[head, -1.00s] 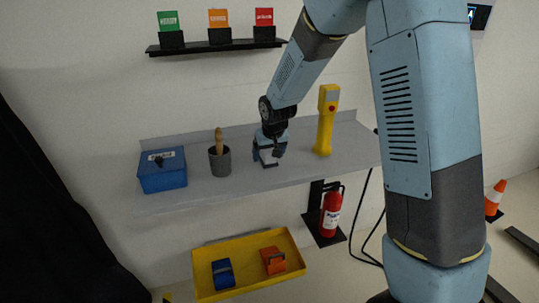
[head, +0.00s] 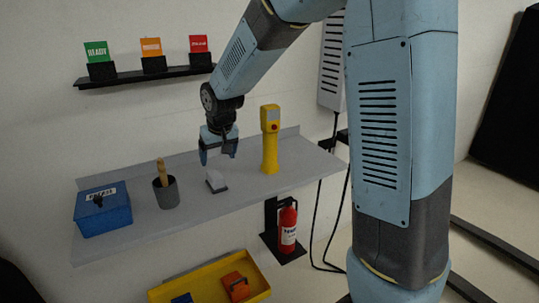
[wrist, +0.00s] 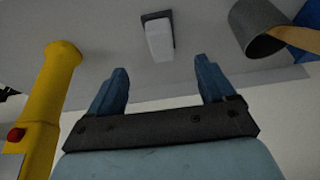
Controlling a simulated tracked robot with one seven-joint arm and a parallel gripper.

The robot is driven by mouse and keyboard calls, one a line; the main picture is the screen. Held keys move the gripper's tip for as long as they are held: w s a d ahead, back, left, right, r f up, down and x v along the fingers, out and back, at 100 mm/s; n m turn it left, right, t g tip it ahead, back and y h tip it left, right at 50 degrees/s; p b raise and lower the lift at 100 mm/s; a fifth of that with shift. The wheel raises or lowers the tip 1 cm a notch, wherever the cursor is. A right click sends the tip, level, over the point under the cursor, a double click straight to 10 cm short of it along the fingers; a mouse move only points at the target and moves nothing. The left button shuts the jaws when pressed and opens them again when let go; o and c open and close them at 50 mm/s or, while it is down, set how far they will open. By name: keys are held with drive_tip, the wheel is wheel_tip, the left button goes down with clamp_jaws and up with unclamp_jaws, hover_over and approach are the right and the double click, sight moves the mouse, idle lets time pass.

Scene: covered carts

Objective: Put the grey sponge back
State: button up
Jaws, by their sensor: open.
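A small light grey block with a dark base, seemingly the grey sponge (head: 216,180), rests on the grey shelf (head: 240,191) between the cup and the yellow handheld device. It also shows in the wrist view (wrist: 159,40), ahead of the fingers and apart from them. My gripper (head: 218,157) is just above the sponge, pointing down, with its fingers spread and nothing between them. In the wrist view, both blue fingers of my gripper (wrist: 161,68) are clear.
A dark cup (head: 166,193) with a wooden handle and a blue box (head: 104,210) stand left of the sponge. The yellow device (head: 270,140) stands upright close on the right. A yellow tray (head: 207,272) and a fire extinguisher (head: 288,228) are below the shelf.

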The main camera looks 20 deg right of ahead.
drive_tip(key=s+d+r+m+t+h, duration=0.1)
drive_tip(key=s+d+r, duration=0.5)
drive_tip(key=s+d, duration=0.3)
drive_tip(key=s+d+r+m, duration=0.1)
drive_tip(key=s+d+r, duration=0.55)
drive_tip(key=s, duration=0.35)
drive_tip(key=s+d+m, duration=0.1)
drive_tip(key=s+d, duration=0.3)
drive_tip(key=s, duration=0.6)
drive_tip(key=shift+d, duration=0.2)
drive_tip(key=shift+s, duration=0.1)
